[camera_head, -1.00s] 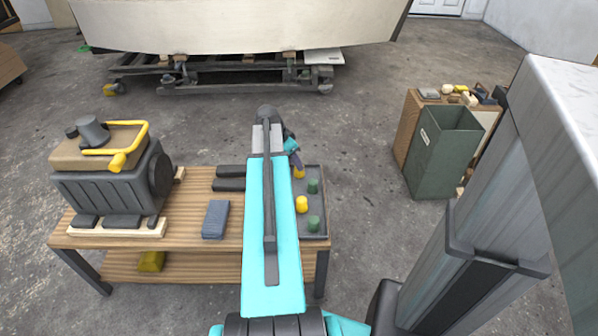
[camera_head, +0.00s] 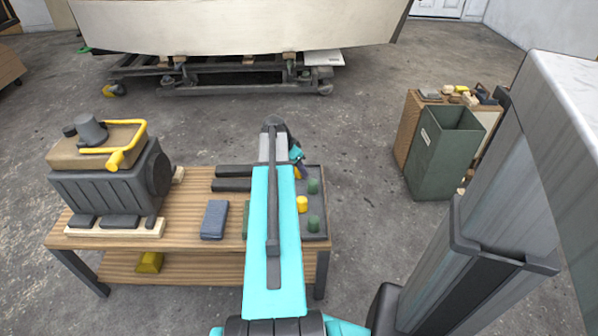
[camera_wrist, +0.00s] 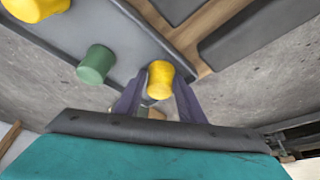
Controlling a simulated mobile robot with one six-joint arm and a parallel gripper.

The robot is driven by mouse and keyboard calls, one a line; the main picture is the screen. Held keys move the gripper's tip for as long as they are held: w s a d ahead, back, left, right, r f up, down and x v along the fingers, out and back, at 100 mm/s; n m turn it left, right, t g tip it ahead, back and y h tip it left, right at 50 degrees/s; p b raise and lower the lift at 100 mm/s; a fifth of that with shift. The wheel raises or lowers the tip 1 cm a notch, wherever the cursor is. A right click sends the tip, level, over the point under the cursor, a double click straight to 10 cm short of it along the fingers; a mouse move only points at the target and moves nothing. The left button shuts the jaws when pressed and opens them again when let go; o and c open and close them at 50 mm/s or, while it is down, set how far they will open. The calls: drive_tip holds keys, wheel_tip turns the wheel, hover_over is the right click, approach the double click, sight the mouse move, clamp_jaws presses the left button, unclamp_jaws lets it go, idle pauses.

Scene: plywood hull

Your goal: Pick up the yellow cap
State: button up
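A yellow cap (camera_wrist: 160,80) stands at the end of the dark grey tray (camera_wrist: 135,40), between the two fingers of my gripper (camera_wrist: 160,88) in the wrist view. The fingers are apart, one on each side of the cap, with slim gaps. Whether either finger touches it is unclear. In the head view my gripper (camera_head: 301,166) is low over the far end of the tray (camera_head: 316,235), and my arm hides most of this cap. A second yellow cap (camera_head: 302,204) stands nearer on the tray, and it also shows in the wrist view (camera_wrist: 35,8).
Green caps (camera_head: 313,186) stand on the same tray. A blue-grey block (camera_head: 214,220) and dark bars (camera_head: 232,185) lie left of my arm on the wooden bench (camera_head: 190,205). An engine (camera_head: 110,180) fills the bench's left end. A green bin (camera_head: 445,150) stands right.

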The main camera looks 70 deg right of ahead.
drive_tip(key=c, duration=0.7)
drive_tip(key=shift+r+p, duration=0.3)
drive_tip(key=shift+r, duration=0.55)
wheel_tip(320, 180, up, 2)
drive_tip(key=shift+r+p, duration=0.15)
drive_tip(key=shift+p, duration=0.25)
drive_tip(key=w+a, duration=0.2)
drive_tip(key=a, duration=0.2)
drive_tip(key=w+a+p, duration=0.1)
drive_tip(key=w+a, duration=0.2)
drive_tip(key=a, duration=0.2)
drive_tip(key=w+a+r+p, duration=0.1)
drive_tip(key=w+a, duration=0.1)
drive_tip(key=a, duration=0.3)
drive_tip(key=shift+w+a, duration=0.15)
drive_tip(key=shift+r, duration=0.1)
